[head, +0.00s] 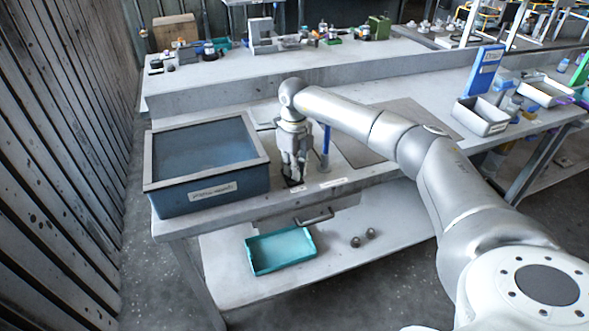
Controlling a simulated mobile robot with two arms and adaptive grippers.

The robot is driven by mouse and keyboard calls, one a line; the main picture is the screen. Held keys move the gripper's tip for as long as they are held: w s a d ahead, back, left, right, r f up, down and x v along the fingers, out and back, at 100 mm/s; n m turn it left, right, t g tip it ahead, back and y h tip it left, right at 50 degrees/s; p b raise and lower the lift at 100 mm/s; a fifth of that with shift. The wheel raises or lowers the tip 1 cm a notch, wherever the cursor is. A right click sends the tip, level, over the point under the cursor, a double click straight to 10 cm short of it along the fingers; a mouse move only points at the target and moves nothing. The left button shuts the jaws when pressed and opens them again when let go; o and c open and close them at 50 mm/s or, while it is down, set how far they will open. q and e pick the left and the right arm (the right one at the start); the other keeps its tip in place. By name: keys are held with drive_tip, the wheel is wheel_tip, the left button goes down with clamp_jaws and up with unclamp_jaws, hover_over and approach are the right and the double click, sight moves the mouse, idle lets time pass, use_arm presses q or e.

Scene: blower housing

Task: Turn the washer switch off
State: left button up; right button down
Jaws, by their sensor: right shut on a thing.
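The washer is a blue-grey open tank (200,190) with a grey rim and a white label on its front, on the left of the bench. My right gripper (292,176) points down just right of the tank, near the bench's front edge. Its fingers are shut on a small dark piece, the washer switch (293,184), which they largely hide. I cannot tell which position the switch is in. My left gripper is not in view.
A blue upright rod (325,147) stands close to the right of my gripper. A teal tray (280,250) and two dark balls (363,237) lie on the lower shelf. A grey bin (481,116) stands at the right. A wooden wall runs along the left.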

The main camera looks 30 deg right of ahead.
drive_tip(key=shift+r, duration=0.1)
idle(0.4)
drive_tip(key=c, duration=1.5)
unclamp_jaws()
wheel_tip(320, 180, up, 12)
